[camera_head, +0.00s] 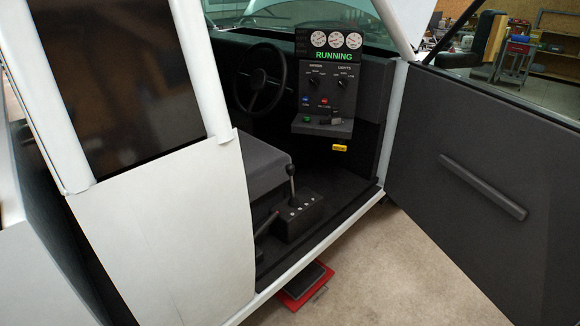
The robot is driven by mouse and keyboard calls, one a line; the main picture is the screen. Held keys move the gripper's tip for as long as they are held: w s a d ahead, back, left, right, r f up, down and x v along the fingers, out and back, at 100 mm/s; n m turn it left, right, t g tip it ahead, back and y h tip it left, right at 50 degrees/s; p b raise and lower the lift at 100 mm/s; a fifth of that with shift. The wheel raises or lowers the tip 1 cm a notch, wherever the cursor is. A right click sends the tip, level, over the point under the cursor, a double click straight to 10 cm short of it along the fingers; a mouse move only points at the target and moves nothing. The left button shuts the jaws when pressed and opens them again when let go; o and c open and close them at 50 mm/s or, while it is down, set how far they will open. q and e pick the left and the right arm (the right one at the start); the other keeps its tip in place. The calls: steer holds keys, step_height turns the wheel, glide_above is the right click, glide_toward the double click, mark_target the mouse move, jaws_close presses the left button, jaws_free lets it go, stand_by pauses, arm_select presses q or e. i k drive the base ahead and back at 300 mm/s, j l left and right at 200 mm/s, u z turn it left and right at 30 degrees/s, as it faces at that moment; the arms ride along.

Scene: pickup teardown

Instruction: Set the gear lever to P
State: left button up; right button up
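The gear lever (291,184) is a thin upright stick with a dark round knob on top. It rises from a black console box (298,220) on the cab floor, in front of the grey seat (245,165). The lever meets the box near the far left part of its top. A row of small white marks runs along the top face, too small to read, so I cannot tell which position the lever is in. Neither of my grippers is in view.
The open door (480,190) stands on the right, with a bar handle. A dash panel (330,85) reads RUNNING, beside the steering wheel (260,80). A dark angled handle (266,223) is left of the console. A red-edged block (303,287) lies below the sill.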

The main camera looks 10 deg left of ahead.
mark_target(294, 201)
steer(key=i+l, duration=0.15)
steer(key=i, duration=0.3)
steer(key=i+l+u, duration=0.15)
steer(key=i, duration=0.35)
steer(key=i+l, duration=0.2)
steer(key=i, duration=0.25)
steer(key=j+u, duration=0.05)
